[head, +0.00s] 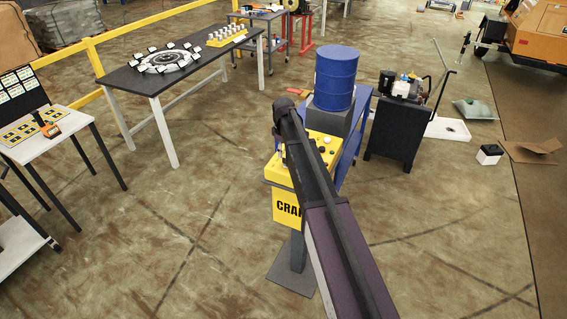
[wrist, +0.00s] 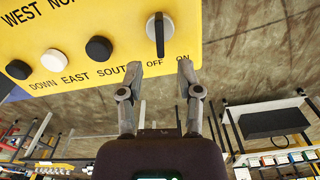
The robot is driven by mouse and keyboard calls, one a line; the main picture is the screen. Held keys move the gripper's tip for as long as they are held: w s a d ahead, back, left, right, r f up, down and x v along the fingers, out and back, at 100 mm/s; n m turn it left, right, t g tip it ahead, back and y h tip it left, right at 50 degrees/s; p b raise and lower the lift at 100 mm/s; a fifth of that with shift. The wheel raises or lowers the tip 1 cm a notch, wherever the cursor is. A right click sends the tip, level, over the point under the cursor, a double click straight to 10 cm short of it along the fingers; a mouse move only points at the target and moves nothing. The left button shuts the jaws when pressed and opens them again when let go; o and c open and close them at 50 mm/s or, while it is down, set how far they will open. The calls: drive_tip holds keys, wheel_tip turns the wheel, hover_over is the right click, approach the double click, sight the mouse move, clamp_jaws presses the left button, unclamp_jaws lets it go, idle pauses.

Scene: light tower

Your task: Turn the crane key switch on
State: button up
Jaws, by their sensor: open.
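The crane key switch (wrist: 159,33) shows in the wrist view as a round silver disc with an upright black handle. It is on the yellow crane panel (wrist: 215,20), above the OFF and ON labels, with the handle's lower end closer to OFF. My gripper (wrist: 161,72) is open and empty, just below the switch in that view, with one finger to each side of its line. The fingertips appear apart from the handle. In the head view, the crane panel (head: 284,208) stands on a post, and my arm hides part of its top, the switch and the fingers.
Black and white push buttons (wrist: 98,48) sit left of the switch. In the head view, a blue drum (head: 335,78) stands right behind the panel, and a dark engine cart (head: 393,135) is farther right. The floor left of the panel is clear.

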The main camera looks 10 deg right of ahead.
drive_tip(key=shift+f+b, duration=1.55)
drive_tip(key=shift+f, duration=0.3)
clamp_jaws()
